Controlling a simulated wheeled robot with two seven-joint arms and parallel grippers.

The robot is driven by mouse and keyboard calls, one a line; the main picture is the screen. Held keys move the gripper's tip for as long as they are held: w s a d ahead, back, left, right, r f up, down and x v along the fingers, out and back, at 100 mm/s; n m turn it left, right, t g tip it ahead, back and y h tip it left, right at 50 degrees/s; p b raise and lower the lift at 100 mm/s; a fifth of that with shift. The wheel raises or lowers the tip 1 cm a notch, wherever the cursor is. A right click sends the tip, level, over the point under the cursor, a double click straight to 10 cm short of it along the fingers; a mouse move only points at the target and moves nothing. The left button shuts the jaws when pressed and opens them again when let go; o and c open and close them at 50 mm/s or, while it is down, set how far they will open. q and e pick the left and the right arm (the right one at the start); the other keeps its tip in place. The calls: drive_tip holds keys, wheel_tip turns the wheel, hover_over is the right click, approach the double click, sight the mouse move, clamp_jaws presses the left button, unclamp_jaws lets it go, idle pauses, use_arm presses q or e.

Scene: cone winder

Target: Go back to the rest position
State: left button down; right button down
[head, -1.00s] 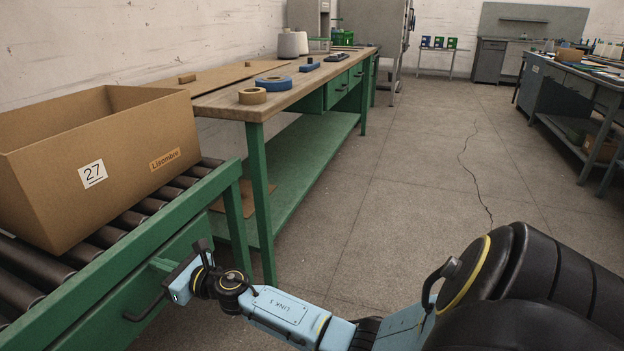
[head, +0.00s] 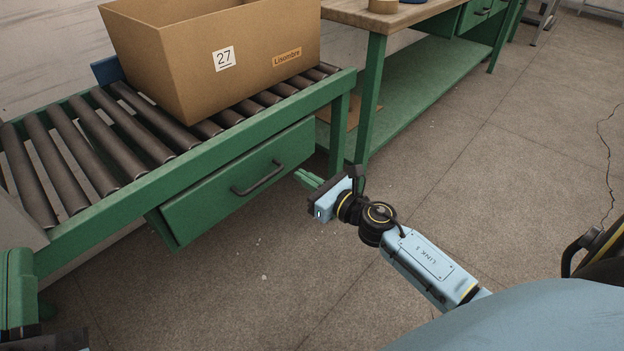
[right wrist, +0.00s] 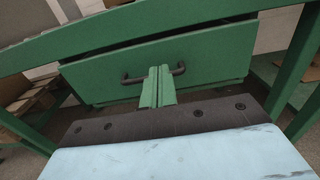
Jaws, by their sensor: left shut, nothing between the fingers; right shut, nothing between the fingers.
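My right gripper (head: 300,175) reaches in from the right in the head view. Its green fingers are shut together with nothing between them, to the right of the drawer handle (head: 258,178). In the right wrist view the closed fingers (right wrist: 158,76) overlap the handle in the picture, with the drawer front behind; touching cannot be told. My left gripper (head: 18,288) shows only in part at the lower left edge of the head view, its green fingers together and apparently empty, below the conveyor's end.
A green drawer (head: 215,200) under the roller conveyor (head: 105,205) stands slightly out. A cardboard box (head: 190,70) marked 27 sits on the rollers. A workbench (head: 400,14) with green legs stands behind. The floor (head: 480,200) to the right is clear.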

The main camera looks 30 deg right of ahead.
drive_tip(key=shift+v, duration=0.8)
